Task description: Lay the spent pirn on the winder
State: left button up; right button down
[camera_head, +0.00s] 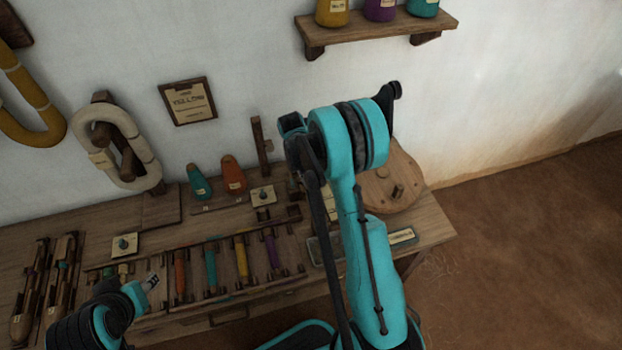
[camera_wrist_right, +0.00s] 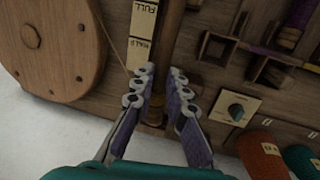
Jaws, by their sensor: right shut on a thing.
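The winder shows in the head view as a round wooden wheel (camera_head: 388,190) at the right end of the bench. The same wheel fills the upper left of the right wrist view (camera_wrist_right: 62,45). My right gripper (camera_wrist_right: 160,78) is shut on a slim brown wooden piece (camera_wrist_right: 153,113), which looks like the bare spent pirn; the fingers cover much of it. It is close to the winder's FULL and HALF gauge (camera_wrist_right: 142,30). My right arm hides this gripper in the head view. My left gripper (camera_head: 151,283) is over the front of the bench; its jaws are unclear.
A rack holds several coloured pirns, including a yellow one (camera_head: 241,258). An orange cone (camera_head: 233,174) and a teal cone (camera_head: 199,182) stand behind it. Shuttles (camera_head: 35,290) lie at left. A wall shelf (camera_head: 375,27) is above; open floor lies right.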

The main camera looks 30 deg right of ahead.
jog(key=shift+w+a+b+x, duration=0.1)
jog(key=shift+a+b+x, duration=0.15)
jog(key=shift+b+x, duration=0.85)
jog(key=shift+w+a+b+x, duration=0.1)
jog(key=shift+a+b+x, duration=0.15)
jog(key=shift+b+x, duration=0.8)
jog(key=shift+w+a+b+x, duration=0.2)
jog(key=shift+b+x, duration=0.3)
jog(key=shift+x, duration=1.15)
jog(key=shift+f, duration=0.2)
jog(key=c, duration=1.1)
grip_release()
jog(key=shift+s+d+p+v, duration=0.15)
jog(key=shift+d+p+v, duration=0.1)
jog(key=shift+p+v, duration=0.85)
jog(key=shift+s+d+p+v, duration=0.2)
jog(key=shift+p+v, duration=0.45)
jog(key=shift+v, duration=0.95)
jog(key=shift+s+d+p+v, duration=0.1)
jog(key=shift+d+p+v, duration=0.2)
jog(key=shift+p+v, duration=0.8)
jog(key=shift+r+b, duration=0.3)
jog(key=shift+r, duration=0.05)
jog(key=shift+r, duration=0.1)
